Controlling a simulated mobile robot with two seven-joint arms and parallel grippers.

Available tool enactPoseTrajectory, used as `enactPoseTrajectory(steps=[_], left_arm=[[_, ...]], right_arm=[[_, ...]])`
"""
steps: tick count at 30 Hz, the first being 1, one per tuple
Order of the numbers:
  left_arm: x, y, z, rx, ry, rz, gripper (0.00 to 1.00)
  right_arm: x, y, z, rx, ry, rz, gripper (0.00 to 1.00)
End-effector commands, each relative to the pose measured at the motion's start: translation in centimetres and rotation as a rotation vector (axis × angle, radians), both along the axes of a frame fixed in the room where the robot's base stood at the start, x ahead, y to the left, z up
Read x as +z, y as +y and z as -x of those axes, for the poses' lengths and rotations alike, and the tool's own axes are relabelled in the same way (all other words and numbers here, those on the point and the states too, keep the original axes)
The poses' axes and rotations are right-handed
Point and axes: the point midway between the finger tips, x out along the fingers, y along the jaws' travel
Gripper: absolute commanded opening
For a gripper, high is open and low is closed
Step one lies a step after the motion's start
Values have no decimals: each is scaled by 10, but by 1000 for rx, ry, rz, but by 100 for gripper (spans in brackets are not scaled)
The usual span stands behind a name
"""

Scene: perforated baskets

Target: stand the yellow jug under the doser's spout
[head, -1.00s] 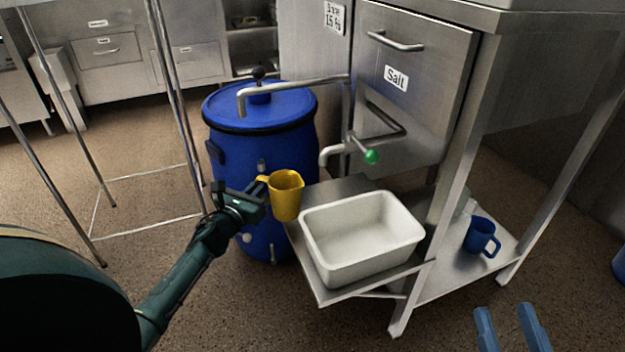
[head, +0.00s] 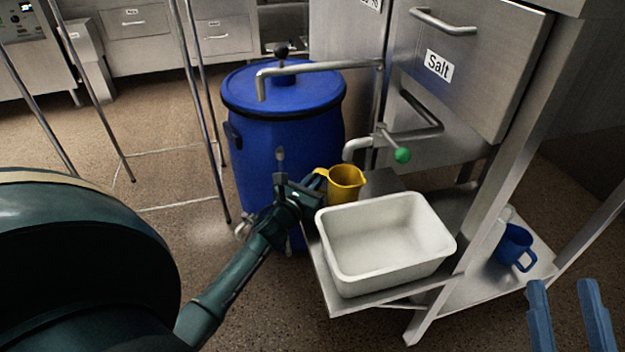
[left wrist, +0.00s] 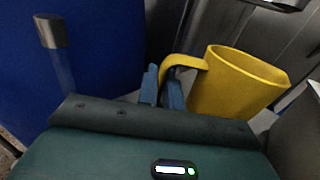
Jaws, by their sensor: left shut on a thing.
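The yellow jug (head: 346,184) is upright behind the white tub, left of and below the bent spout (head: 352,152) on the steel unit labelled Salt. Its base is hidden by the tub, so I cannot tell if it touches the shelf. My left gripper (head: 319,187) is shut on the jug's handle. In the left wrist view the jug (left wrist: 238,85) shows its open top, with the blue fingers (left wrist: 165,88) at its handle. A green-knobbed lever (head: 402,155) sits right of the spout. My right gripper (head: 568,312) is open and empty at the bottom right.
The white tub (head: 345,280) fills much of the low steel shelf (head: 383,183). A blue barrel (head: 285,130) stands left of the jug, with another bent pipe (head: 320,67) above it. A blue mug (head: 515,247) stands on the lower shelf at right.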

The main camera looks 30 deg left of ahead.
Motion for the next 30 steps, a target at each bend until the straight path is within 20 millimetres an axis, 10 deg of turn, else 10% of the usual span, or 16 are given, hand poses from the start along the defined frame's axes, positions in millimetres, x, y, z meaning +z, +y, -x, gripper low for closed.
enactPoseTrajectory(steps=[11,19,30], left_arm=[[-3,0,0,0,-1,0,0],[-2,0,0,0,0,0,28],[2,0,2,0,1,0,29]], right_arm=[[1,-1,-1,-2,-22,2,36],[4,-1,-2,-2,-33,4,36],[6,-1,-2,-2,-11,4,36]])
